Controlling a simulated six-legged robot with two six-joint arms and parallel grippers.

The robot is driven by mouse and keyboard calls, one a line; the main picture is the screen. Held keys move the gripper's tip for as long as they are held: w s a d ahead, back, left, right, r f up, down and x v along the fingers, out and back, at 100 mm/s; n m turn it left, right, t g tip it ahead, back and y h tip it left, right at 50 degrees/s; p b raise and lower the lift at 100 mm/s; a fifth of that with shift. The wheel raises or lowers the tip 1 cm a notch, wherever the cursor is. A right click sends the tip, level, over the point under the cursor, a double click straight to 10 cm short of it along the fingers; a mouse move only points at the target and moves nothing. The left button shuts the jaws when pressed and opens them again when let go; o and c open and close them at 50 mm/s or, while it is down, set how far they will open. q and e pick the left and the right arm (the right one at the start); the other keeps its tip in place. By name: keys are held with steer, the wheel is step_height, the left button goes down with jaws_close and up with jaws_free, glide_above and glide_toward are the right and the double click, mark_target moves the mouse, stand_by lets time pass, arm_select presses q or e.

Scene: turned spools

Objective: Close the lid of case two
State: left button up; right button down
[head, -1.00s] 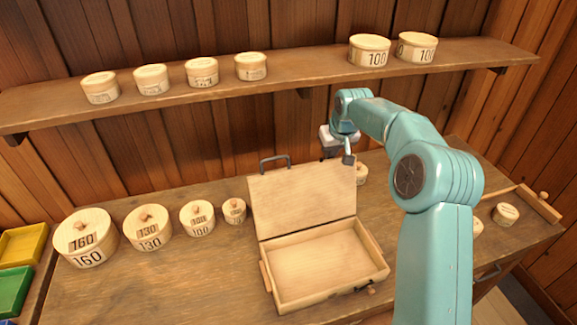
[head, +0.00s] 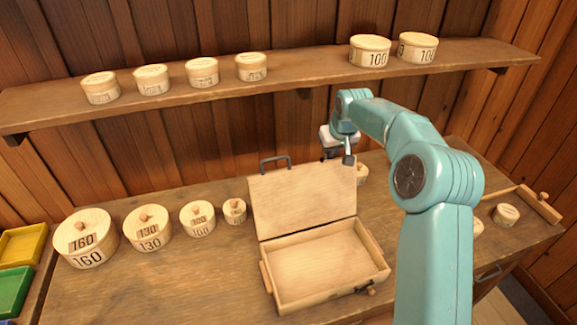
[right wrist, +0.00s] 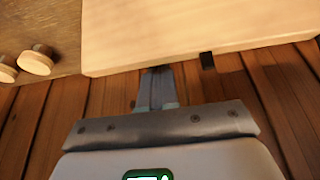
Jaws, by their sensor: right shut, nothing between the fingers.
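An open wooden case (head: 316,298) stands on the bench, its shallow tray empty. Its lid (head: 302,200) is tipped up at the back, leaning slightly backward, with a dark handle (head: 275,162) on its top edge. No number is readable on the case. My right gripper (head: 347,160) is shut and empty at the lid's upper right corner. In the right wrist view, the shut fingers (right wrist: 158,84) point at the edge of the lid (right wrist: 195,30). Whether they touch it I cannot tell. My left gripper is not in view.
Lidded round boxes, including one marked 160 (head: 84,240), stand left of the case. More boxes sit on the wall shelf (head: 300,72). A small box (head: 362,175) is partly hidden behind the lid. Yellow (head: 22,245) and green (head: 12,290) bins are at far left.

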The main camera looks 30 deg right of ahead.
steer(key=shift+r, duration=0.1)
stand_by(0.4)
steer(key=shift+f+b, duration=1.25)
steer(key=shift+f, duration=0.55)
steer(key=shift+a, duration=0.1)
